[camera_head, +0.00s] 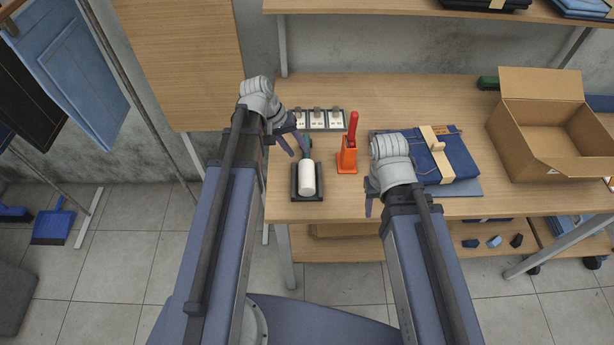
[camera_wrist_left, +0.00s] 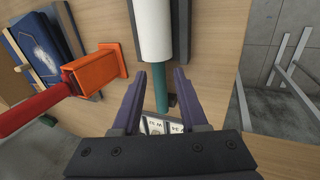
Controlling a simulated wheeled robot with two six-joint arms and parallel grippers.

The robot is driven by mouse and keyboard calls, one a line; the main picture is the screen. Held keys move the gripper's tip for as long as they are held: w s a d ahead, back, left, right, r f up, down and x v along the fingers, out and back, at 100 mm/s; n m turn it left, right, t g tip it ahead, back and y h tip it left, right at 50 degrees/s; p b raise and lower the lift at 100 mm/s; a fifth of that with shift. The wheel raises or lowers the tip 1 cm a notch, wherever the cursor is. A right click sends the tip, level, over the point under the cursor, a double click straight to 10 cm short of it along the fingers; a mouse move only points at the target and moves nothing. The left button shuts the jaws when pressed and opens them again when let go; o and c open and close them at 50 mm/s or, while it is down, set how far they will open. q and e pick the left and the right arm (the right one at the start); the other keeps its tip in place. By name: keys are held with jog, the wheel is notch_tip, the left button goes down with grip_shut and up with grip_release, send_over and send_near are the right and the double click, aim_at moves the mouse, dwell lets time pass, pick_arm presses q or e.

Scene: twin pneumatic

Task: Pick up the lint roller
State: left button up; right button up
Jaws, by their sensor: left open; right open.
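The lint roller has a white cylinder (camera_head: 306,177) and a green handle (camera_head: 308,142). It lies on a dark tray (camera_head: 296,196) near the table's front left. My left gripper (camera_head: 297,150) is open at the handle end. In the left wrist view, the white roller (camera_wrist_left: 154,30) is at the top and the teal handle (camera_wrist_left: 161,88) runs between the two open purple fingers. I cannot tell whether the fingers touch it. My right gripper (camera_head: 369,196) is open near the table's front edge, mostly hidden by its own wrist.
An orange holder (camera_head: 347,160) with a red-handled tool (camera_head: 353,128) stands right of the roller. A row of labelled compartments (camera_head: 320,128) sits behind. Folded blue clothing (camera_head: 455,155) and an open cardboard box (camera_head: 545,135) are further right.

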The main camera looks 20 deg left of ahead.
aim_at(305, 158)
pick_arm(q)
jog(key=shift+w+b+x, duration=0.1)
jog(key=shift+b+x, duration=1.1)
jog(key=shift+x, duration=0.15)
jog(key=shift+w+b+x, duration=0.15)
jog(key=shift+b+x, duration=1)
jog(key=shift+x, duration=0.15)
jog(key=shift+d+r, duration=0.1)
jog(key=shift+r, duration=0.1)
jog(key=shift+c, duration=0.3)
grip_shut()
